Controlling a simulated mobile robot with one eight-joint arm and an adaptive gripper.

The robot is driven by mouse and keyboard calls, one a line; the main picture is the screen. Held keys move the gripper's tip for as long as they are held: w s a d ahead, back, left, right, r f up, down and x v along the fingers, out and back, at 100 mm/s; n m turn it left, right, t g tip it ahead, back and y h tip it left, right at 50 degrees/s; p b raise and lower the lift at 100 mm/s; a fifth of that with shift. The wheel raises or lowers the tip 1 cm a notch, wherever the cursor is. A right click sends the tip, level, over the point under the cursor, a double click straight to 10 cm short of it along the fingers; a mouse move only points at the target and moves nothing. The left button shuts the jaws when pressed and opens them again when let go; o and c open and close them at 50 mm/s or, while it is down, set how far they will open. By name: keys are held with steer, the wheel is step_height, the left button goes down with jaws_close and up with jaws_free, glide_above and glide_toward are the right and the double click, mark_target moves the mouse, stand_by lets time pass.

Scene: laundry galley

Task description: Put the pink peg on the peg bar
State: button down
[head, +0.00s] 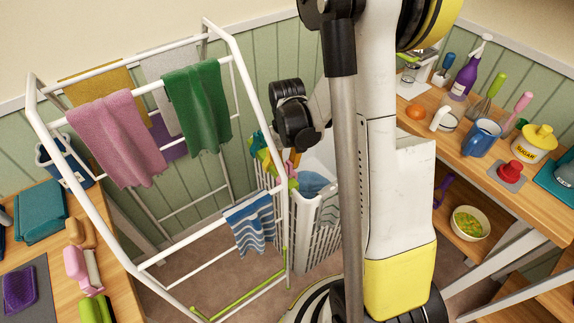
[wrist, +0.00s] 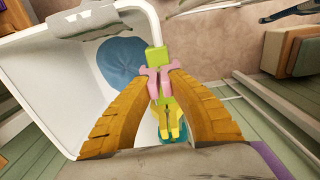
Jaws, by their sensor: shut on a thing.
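The pink peg (wrist: 153,84) is between the two orange-brown fingertips of my gripper (wrist: 160,90) in the wrist view; the gripper is shut on it. The peg is right at the lime-green peg bar (wrist: 163,58), its two pink sides showing either side of the green. I cannot tell whether it is clipped on or just touching. A yellow peg (wrist: 174,120) and a teal piece (wrist: 170,140) show further down the bar. In the head view my gripper (head: 291,159) is small, at the rack's right corner, and the peg is barely discernible.
A white laundry basket (head: 315,225) with a blue cloth (wrist: 124,64) stands close beside the bar. The white drying rack (head: 255,100) holds a pink towel (head: 118,135), a green towel (head: 198,105) and a striped cloth (head: 250,222). Wooden counters stand on both sides.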

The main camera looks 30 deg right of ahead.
steer(key=shift+f, duration=0.2)
stand_by(0.5)
steer(key=c, duration=1.2)
jaws_free()
steer(key=shift+c, duration=0.2)
steer(key=shift+r+p, duration=3.05)
steer(key=shift+r, duration=1.5)
steer(key=shift+f, duration=0.1)
